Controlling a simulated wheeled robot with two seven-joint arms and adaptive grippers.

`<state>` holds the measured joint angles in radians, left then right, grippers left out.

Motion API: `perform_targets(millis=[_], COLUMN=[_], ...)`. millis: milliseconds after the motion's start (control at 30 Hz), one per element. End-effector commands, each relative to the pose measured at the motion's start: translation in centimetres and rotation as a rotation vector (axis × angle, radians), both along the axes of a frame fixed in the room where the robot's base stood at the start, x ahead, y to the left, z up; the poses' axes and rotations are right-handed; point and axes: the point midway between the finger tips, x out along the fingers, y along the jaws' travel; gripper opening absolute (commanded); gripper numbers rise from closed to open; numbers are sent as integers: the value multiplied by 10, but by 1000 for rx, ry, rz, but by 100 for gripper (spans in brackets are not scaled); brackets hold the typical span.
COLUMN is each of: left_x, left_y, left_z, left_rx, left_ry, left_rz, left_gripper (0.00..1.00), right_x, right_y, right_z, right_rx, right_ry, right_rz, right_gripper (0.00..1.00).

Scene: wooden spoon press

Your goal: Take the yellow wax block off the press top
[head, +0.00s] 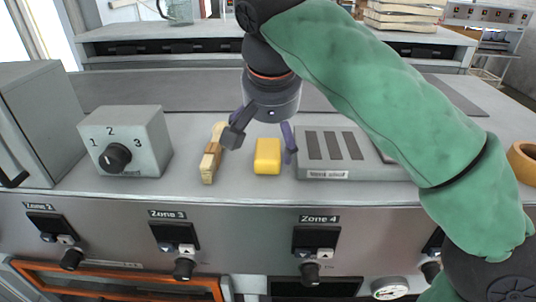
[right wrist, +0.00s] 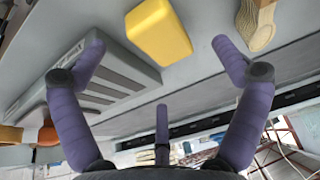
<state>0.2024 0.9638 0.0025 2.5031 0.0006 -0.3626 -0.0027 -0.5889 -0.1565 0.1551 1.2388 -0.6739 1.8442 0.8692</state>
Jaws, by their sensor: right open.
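The yellow wax block (head: 267,156) lies on the grey press top, near its front edge. It also shows in the right wrist view (right wrist: 158,32), ahead of the fingers and roughly centred between them. My right gripper (head: 262,138) is open and empty, with its purple fingers spread above and behind the block in the head view. The fingers also show in the right wrist view (right wrist: 160,50), apart from the block. My left gripper is not in view.
A wooden spoon-like piece (head: 210,162) lies just left of the block. A grey slotted unit (head: 335,152) is close on its right. A dial box (head: 126,140) stands further left. An orange ring-shaped item (head: 523,160) is at the far right. Zone knobs line the front panel.

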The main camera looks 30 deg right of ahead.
Motion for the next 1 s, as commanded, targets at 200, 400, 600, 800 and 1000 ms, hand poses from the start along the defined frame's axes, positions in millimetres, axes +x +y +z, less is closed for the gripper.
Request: perform_targets(millis=[200,400,600,800,1000], left_x=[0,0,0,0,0], left_y=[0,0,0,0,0], left_z=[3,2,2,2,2], left_rx=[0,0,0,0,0], left_ry=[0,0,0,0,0], left_rz=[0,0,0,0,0], left_gripper=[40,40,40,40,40], right_x=[8,15,16,16,16], right_y=[-11,-14,-14,-14,-14], right_z=[-24,-43,-45,-45,-45], right_rx=[-1,1,1,1,0], right_ry=[3,2,-1,-1,0], right_rz=[-3,-1,-1,-1,-1], right_gripper=[97,97,97,61,32])
